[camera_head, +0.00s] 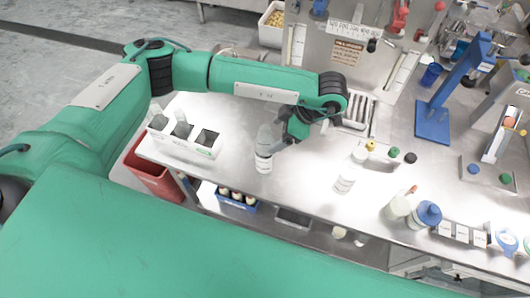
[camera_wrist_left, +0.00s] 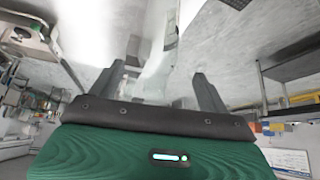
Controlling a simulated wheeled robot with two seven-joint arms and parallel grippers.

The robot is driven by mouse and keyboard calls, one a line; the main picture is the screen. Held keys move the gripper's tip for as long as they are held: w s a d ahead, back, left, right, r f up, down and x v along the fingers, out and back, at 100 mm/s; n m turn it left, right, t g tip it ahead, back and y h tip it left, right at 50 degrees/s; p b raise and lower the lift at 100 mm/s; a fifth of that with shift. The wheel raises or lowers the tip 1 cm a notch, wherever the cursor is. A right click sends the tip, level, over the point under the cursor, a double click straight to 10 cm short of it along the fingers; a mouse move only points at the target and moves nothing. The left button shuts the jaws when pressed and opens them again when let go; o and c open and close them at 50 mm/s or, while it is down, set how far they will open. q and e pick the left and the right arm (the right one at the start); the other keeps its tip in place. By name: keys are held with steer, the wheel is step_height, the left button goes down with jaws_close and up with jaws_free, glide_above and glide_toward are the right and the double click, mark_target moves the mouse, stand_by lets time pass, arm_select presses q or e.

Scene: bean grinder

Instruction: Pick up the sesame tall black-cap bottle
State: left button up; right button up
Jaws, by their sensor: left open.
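A tall clear bottle (camera_head: 264,150) with a pale label stands upright on the steel table in the head view. Its label is too small to read, and I see no clear black cap on it. My left gripper (camera_head: 287,134) is just to its right, with its fingers partly hidden by the wrist. In the left wrist view the left gripper (camera_wrist_left: 157,85) is open, with a pale, translucent shape (camera_wrist_left: 157,62) ahead between its fingers; I cannot tell whether they touch it. My right gripper is not in view.
A white box with compartments (camera_head: 185,136) stands left of the bottle. A white bottle (camera_head: 397,207) and a blue-topped bottle (camera_head: 428,214) stand at the right front. A blue stand (camera_head: 434,118) and a metal rack (camera_head: 356,112) are behind. The table's middle is fairly clear.

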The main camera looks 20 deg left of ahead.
mark_target(272, 136)
arm_select(q)
steer(key=shift+a+f+p, duration=0.35)
steer(key=shift+p, duration=0.05)
steer(key=p+x, duration=0.1)
steer(key=x, duration=0.1)
steer(key=shift+a+f, duration=0.25)
steer(key=shift+f, duration=0.05)
steer(key=shift+a+f+p, duration=0.3)
steer(key=shift+f, duration=0.3)
steer(key=shift+c, duration=0.9)
steer(key=c, duration=1.1)
steer(key=shift+c, duration=0.2)
